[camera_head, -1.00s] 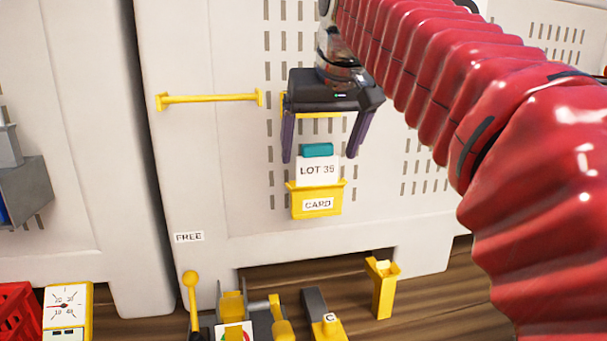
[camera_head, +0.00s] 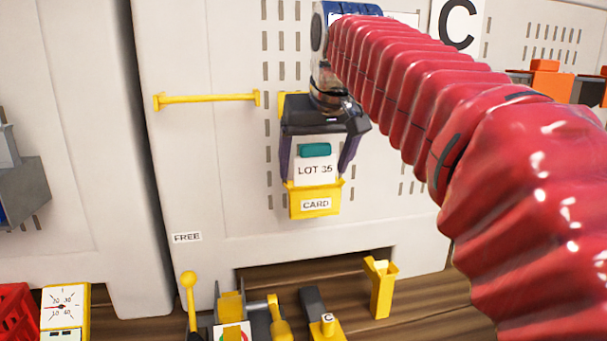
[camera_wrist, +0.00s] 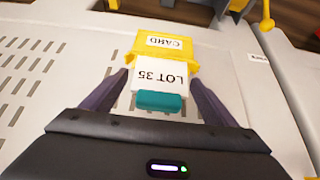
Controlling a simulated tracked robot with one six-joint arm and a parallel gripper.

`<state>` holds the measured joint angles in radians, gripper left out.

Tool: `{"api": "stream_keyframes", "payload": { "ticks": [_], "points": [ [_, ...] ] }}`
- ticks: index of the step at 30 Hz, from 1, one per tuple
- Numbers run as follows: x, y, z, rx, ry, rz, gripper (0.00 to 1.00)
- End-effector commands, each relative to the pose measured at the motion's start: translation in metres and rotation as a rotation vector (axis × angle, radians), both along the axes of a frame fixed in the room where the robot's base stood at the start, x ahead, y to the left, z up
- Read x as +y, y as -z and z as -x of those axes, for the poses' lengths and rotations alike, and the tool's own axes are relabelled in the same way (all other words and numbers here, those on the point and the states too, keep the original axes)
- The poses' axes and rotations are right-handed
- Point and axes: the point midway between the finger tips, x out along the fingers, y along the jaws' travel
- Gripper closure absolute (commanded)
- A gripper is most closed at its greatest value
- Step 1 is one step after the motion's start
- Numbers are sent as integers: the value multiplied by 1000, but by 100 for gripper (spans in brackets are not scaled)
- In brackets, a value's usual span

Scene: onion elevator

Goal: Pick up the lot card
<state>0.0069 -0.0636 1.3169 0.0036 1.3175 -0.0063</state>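The lot card (camera_head: 314,171) is white, reads "LOT 35" and has a teal block (camera_head: 314,150) at its top. It stands in a yellow holder (camera_head: 315,205) labelled "CARD" on the pale panel. My gripper (camera_head: 314,176) is open, with one dark finger on each side of the card. In the wrist view the card (camera_wrist: 161,79) and its teal top lie between the two spread fingers, with gaps showing. The card's lower end is hidden in the holder.
A yellow bar (camera_head: 207,101) sticks out of the panel at left. Below are a yellow lever (camera_head: 190,300), other yellow controls and a yellow post (camera_head: 381,288). A dial box (camera_head: 65,308) stands at lower left.

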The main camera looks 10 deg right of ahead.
Motion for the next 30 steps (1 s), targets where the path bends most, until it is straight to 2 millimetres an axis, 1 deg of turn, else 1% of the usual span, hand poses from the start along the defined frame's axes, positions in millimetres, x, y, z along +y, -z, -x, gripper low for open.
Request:
{"api": "stream_keyframes", "payload": {
  "ticks": [1,2,17,25,30],
  "points": [
    [0,0,0,0,0,0,23],
    [0,0,0,0,0,0,25],
    [0,0,0,0,0,0,60],
    [0,-1,0,0,0,0,60],
    [0,-7,0,-1,0,0,60]
  ]
}}
